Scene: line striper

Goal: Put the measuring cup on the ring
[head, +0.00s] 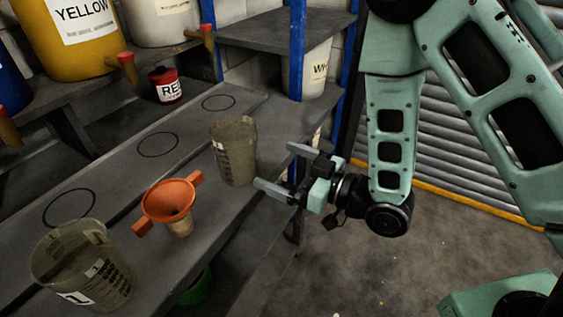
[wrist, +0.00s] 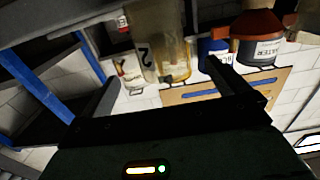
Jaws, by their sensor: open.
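A translucent brownish measuring cup (head: 234,158) stands upright on the shelf's front part. A second similar measuring cup (head: 82,272) stands at the lower left. Three thin dark rings are drawn on the shelf: a far ring (head: 218,96), a middle ring (head: 158,133) and a near ring (head: 46,208), the last partly hidden by the second cup. None of the visible rings has a cup standing fully on it. My gripper (head: 275,166) is open and empty, just right of the first cup, fingers pointing at it. In the wrist view, a translucent cup (wrist: 160,58) shows between the fingers.
An orange funnel (head: 170,200) stands between the two cups. A red can (head: 165,88) and a yellow bucket (head: 80,60) stand behind. A blue post (head: 296,50) rises behind the gripper. Open floor (head: 340,270) lies right of the shelf.

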